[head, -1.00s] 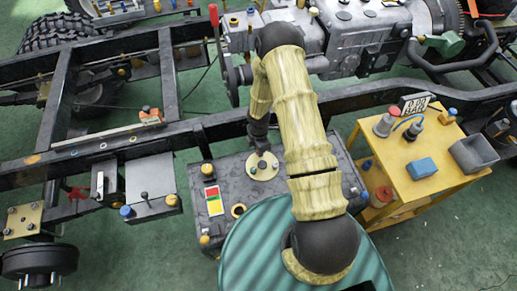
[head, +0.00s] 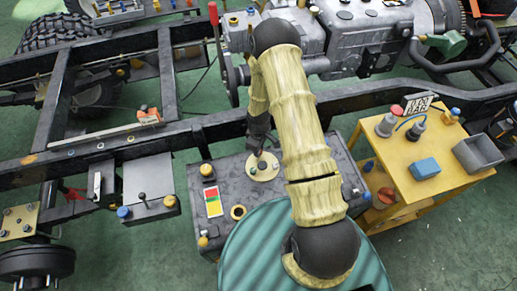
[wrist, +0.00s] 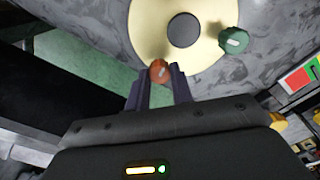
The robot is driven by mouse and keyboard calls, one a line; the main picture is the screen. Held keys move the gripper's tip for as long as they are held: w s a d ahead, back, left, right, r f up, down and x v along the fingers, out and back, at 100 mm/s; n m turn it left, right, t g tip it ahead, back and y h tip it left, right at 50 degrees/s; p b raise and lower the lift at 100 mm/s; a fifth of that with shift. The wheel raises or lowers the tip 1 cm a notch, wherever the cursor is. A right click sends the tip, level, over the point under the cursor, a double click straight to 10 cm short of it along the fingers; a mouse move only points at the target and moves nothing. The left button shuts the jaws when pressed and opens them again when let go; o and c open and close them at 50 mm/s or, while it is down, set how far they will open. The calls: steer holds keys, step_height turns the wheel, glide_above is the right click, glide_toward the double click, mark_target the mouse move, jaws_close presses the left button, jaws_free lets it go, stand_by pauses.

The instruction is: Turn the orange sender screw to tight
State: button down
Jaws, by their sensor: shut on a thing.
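The orange sender screw (wrist: 158,71), a small round knob with a pale mark on top, sits at the near left edge of a cream round plate (wrist: 150,22) in the wrist view. My gripper (wrist: 161,80) is shut on it, one dark finger on each side. A green screw (wrist: 235,40) with a pale mark stands apart at the plate's right edge. The plate has a dark round centre (wrist: 183,30). In the head view the plate (head: 262,174) lies on the grey tank top, and my gripper (head: 261,150) reaches down to its far edge; the orange screw is hidden there.
A red and green label (head: 213,201) and yellow-topped caps lie left of the plate on the tank (head: 228,178). The black chassis rail (head: 225,128) runs close behind. A yellow cart (head: 408,186) with tools stands right. My arm hides part of the tank.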

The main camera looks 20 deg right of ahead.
steer(key=shift+w+m, duration=0.1)
steer(key=shift+m, duration=0.7)
steer(key=c, duration=1.2)
jaws_free()
step_height(320, 180, up, 17)
steer(key=shift+r, duration=0.2)
